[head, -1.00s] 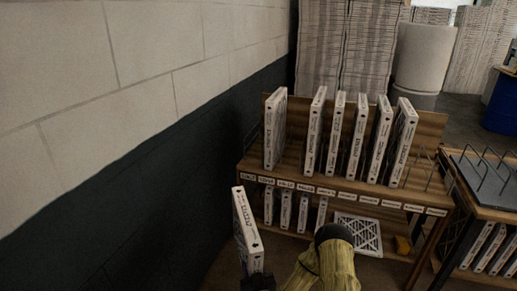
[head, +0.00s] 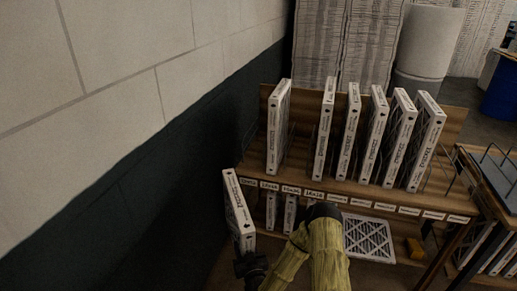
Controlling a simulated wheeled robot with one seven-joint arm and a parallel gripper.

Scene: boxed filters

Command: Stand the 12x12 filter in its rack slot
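A thin white boxed filter (head: 238,212) stands nearly upright, tilted a little to the left, at the lower left in front of the rack. My gripper (head: 246,254) is shut on its lower end. I cannot read the size on it. The wooden rack (head: 350,190) has a sloped top shelf with wire dividers and a row of small labels on its front edge, mostly too small to read. One filter (head: 279,127) stands at the shelf's left end. Several more (head: 376,136) stand from the middle to the right, with an empty gap between. The held filter is apart from the rack.
A wall (head: 130,130) runs close along the left. A second table (head: 488,175) with wire dividers stands at the right.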

